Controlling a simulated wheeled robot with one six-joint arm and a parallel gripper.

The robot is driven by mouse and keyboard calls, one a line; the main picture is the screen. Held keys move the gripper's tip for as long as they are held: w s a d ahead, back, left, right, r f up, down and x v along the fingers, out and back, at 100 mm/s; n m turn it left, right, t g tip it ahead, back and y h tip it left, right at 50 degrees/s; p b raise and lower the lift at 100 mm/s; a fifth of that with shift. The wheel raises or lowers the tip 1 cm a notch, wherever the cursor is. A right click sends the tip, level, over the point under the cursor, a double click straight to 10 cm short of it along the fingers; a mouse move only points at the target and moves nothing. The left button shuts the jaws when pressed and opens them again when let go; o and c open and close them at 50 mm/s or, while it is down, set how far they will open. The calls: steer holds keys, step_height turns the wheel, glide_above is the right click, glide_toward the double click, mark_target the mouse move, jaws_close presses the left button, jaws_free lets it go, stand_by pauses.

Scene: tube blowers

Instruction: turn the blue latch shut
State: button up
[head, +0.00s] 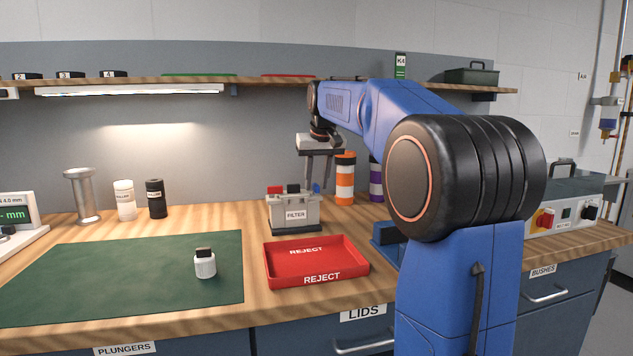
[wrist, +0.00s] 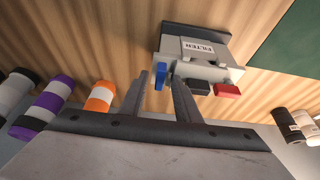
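The blue latch (head: 317,188) is at the right end of the top of the grey box labelled FILTER (head: 296,215). In the wrist view the blue latch (wrist: 161,76) looks narrow and lies crosswise to the black latch (wrist: 200,87) and the red latch (wrist: 228,91). My gripper (head: 317,183) points down over the box's right end. In the wrist view my gripper (wrist: 159,73) is open, with the blue latch showing between its two fingertips. I cannot tell whether either finger touches it.
A red REJECT tray (head: 318,279) lies in front of the box. A white jar with a dark cap (head: 205,264) stands on the green mat (head: 120,285). Orange-white (head: 345,180) and purple-white (head: 376,180) cylinders stand close behind, to the right.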

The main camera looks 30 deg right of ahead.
jaws_close()
steer(key=shift+m, duration=0.3)
steer(key=m, duration=0.1)
steer(key=m+h, duration=0.1)
steer(key=shift+w+a+m, duration=0.15)
steer(key=shift+a+m, duration=0.15)
steer(key=m, duration=0.1)
steer(key=m+g+h, duration=0.1)
steer(key=m, duration=0.2)
steer(key=shift+w+a+m+g+h, duration=0.25)
steer(key=shift+w+m+g+h, duration=0.05)
steer(key=m, duration=0.1)
steer(key=m+g, duration=0.1)
steer(key=m, duration=0.1)
steer(key=m+g, duration=0.1)
steer(key=m, duration=0.1)
steer(key=shift+w+a+h, duration=0.1)
steer(key=shift+w+h, duration=0.3)
steer(key=m+g, duration=0.1)
steer(key=m, duration=0.4)
steer(key=shift+w+g, duration=0.35)
steer(key=shift+g, duration=0.05)
